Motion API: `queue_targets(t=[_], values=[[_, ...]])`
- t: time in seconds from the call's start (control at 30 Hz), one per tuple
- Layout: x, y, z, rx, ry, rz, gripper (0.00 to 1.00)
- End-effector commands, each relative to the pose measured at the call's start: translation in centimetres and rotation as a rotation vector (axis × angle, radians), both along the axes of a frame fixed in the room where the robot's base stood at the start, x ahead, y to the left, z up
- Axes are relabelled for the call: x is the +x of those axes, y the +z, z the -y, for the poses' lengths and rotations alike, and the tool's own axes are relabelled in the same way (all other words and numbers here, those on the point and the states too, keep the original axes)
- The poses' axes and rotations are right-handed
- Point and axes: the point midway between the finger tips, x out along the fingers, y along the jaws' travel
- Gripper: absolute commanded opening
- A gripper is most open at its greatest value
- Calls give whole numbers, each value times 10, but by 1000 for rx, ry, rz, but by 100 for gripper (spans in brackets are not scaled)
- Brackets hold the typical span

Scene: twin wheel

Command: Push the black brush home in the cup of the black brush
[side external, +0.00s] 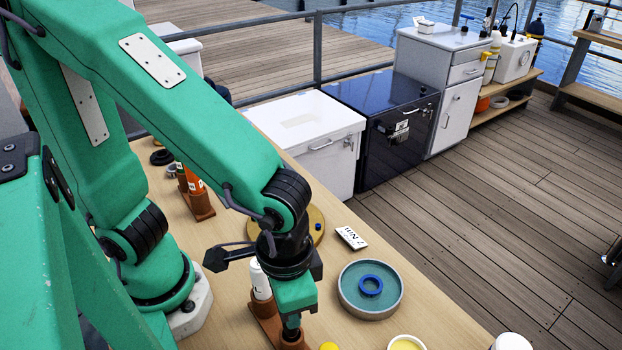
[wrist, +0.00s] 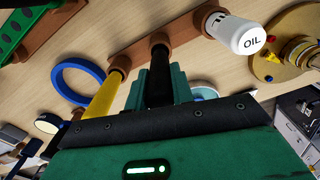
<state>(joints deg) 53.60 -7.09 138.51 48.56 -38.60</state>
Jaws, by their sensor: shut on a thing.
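The black brush (wrist: 158,88) is between the green jaws of my gripper (wrist: 160,90), which are shut on it in the wrist view. Its far end meets the mouth of a brown cup (wrist: 158,40), in line with it. How deep it sits in the cup is hidden. In the side view my gripper (side external: 294,305) points down over the brown holder (side external: 264,322) at the table's front. A yellow brush (wrist: 102,98) stands in the cup on one side. The white OIL bottle (wrist: 236,34) stands in the cup on the other side.
A round teal dish (side external: 370,305) with a blue ring (side external: 371,285) is right of my gripper. A white label card (side external: 351,238) and a round wooden board (side external: 314,222) lie behind. A pale yellow dish (side external: 406,343) is near the front edge. An orange bottle (side external: 194,181) stands further back.

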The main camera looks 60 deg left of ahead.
Motion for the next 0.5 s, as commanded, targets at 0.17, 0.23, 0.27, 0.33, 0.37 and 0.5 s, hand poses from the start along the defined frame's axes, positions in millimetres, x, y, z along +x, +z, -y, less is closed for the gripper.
queue_targets(t=[0.17,0.23,0.27,0.33,0.37,0.5], values=[[0,-3,0,0,0,0,0],[0,-4,0,0,0,-1,0],[0,-5,0,1,0,-1,0],[0,-6,0,1,0,-1,0],[0,-7,0,1,0,-1,0],[0,-8,0,0,0,0,31]])
